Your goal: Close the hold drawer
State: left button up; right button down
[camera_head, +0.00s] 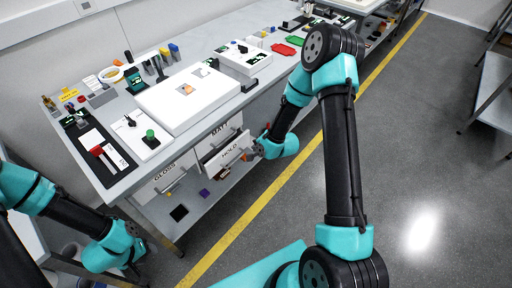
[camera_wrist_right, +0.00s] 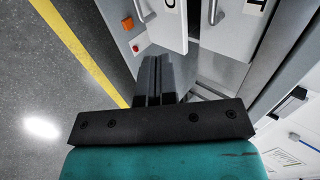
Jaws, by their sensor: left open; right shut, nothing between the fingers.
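The hold drawer (camera_head: 222,159) is a white drawer with a HOLD label, under the bench in the head view. It stands partly pulled out. In the right wrist view its front (camera_wrist_right: 165,30) shows at the top, with a bar handle. My right gripper (camera_head: 252,152) is at the right end of the drawer front. In the wrist view its shut, empty fingers (camera_wrist_right: 155,75) are close to the drawer front; I cannot tell whether they touch. My left gripper (camera_head: 141,246) is low at the left, away from the drawer, open and empty.
The MATT drawer (camera_head: 220,131) is above and the GLOSS drawer (camera_head: 165,178) is to the left. A white lightbox (camera_head: 187,97) and small items cover the bench top. A lower shelf holds small objects.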

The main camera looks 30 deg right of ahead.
jog(key=s+a+f+t, duration=0.1)
jog(key=s+a+f+t+y, duration=0.1)
jog(key=s+a, duration=0.1)
jog(key=shift+f, duration=0.1)
dwell(0.3)
jog(key=shift+w, duration=0.1)
send_near(230, 148)
notch_tip(230, 148, down, 4)
jog(key=w+a, duration=0.1)
jog(key=w, duration=0.1)
jog(key=w+a, duration=0.1)
jog(key=w, duration=0.1)
jog(key=shift+w+a, duration=0.15)
jog(key=shift+a, duration=0.1)
jog(key=shift+w+a, duration=0.15)
jog(key=shift+w, duration=0.3)
jog(key=shift+w, duration=0.1)
